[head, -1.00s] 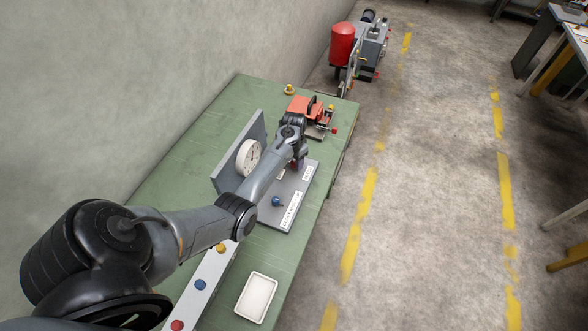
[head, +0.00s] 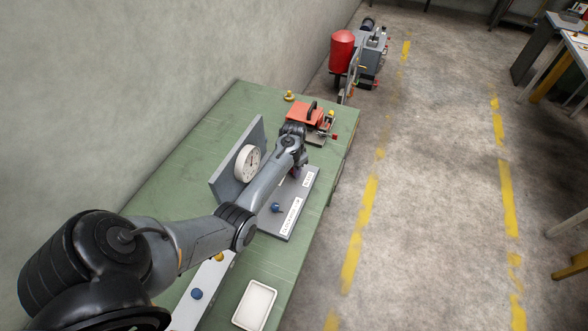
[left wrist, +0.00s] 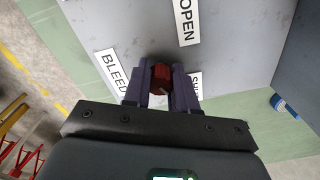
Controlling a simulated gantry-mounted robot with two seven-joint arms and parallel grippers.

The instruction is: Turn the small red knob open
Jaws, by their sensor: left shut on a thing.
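The small red knob (left wrist: 160,76) stands on a grey panel in the left wrist view. My left gripper (left wrist: 159,88) has one dark finger on each side of it and is shut on it. Labels OPEN (left wrist: 186,24), BLEED (left wrist: 112,72) and a partly covered one starting "SHU" (left wrist: 197,83) surround the knob. In the head view my left gripper (head: 296,172) is over the far part of the grey panel (head: 263,222), and the wrist mostly hides the knob. My right gripper is not in view.
On the panel are a white dial gauge (head: 248,162) and a blue knob (head: 277,208). An orange-red device (head: 305,117) and a small yellow item (head: 289,96) stand beyond. A white tray (head: 254,305) and a button strip (head: 214,272) lie nearer. Open floor is at right.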

